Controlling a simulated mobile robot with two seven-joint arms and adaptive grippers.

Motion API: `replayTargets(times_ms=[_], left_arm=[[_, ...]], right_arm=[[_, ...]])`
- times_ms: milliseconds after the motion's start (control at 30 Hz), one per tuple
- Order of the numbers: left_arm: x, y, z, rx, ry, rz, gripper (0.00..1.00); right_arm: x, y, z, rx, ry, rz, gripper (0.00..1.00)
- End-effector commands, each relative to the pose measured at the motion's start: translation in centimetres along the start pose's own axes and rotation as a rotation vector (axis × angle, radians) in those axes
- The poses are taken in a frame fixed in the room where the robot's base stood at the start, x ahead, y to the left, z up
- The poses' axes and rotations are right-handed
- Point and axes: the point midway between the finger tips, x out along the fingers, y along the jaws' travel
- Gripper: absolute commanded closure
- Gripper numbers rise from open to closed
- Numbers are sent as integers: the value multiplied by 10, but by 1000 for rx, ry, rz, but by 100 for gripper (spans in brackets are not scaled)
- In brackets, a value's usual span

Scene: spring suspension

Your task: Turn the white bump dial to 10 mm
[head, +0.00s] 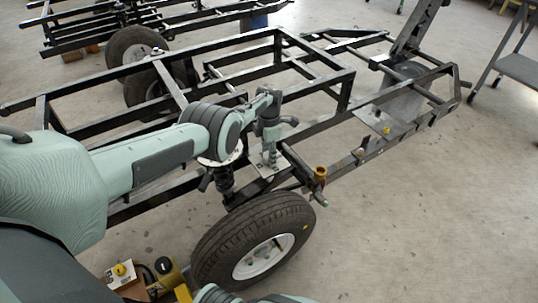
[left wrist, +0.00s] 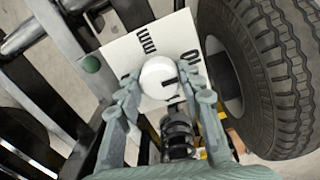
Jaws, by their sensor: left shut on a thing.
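The white bump dial (left wrist: 158,74) is a round white knob in the left wrist view, with a short dark mark near its lower right edge. It sits in front of a white scale plate (left wrist: 120,50) with black "mm" lettering and a partly hidden number at right. My left gripper (left wrist: 163,98) is shut on the dial, one finger on each side. In the head view my left gripper (head: 268,148) points down at a small plate (head: 258,166) on the frame; the dial is hard to make out there. My right gripper is not in view.
A tyre (head: 252,240) stands just in front of the plate, and shows at right in the left wrist view (left wrist: 272,75). A black spring unit (left wrist: 180,138) is below the dial. Black frame rails (head: 340,127) surround the arm. Yellow-topped parts (head: 121,270) are at bottom left.

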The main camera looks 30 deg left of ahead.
Motion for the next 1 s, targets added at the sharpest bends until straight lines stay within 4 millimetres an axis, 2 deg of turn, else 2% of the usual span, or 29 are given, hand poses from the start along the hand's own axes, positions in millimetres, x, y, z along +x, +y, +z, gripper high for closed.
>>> replayTargets(times_ms=[133, 167, 333, 700, 867, 1000], left_arm=[[0, 1, -2, -4, 3, 0, 92], [0, 1, -2, -4, 3, 0, 62], [0, 1, -1, -3, 2, 0, 42], [-2, 0, 0, 0, 1, 0, 42], [-11, 1, 1, 0, -1, 1, 42], [-26, 0, -1, -1, -2, 2, 42]], right_arm=[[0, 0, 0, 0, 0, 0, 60], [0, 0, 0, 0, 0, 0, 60], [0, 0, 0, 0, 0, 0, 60], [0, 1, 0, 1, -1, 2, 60], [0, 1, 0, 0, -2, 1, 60], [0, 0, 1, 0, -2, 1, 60]])
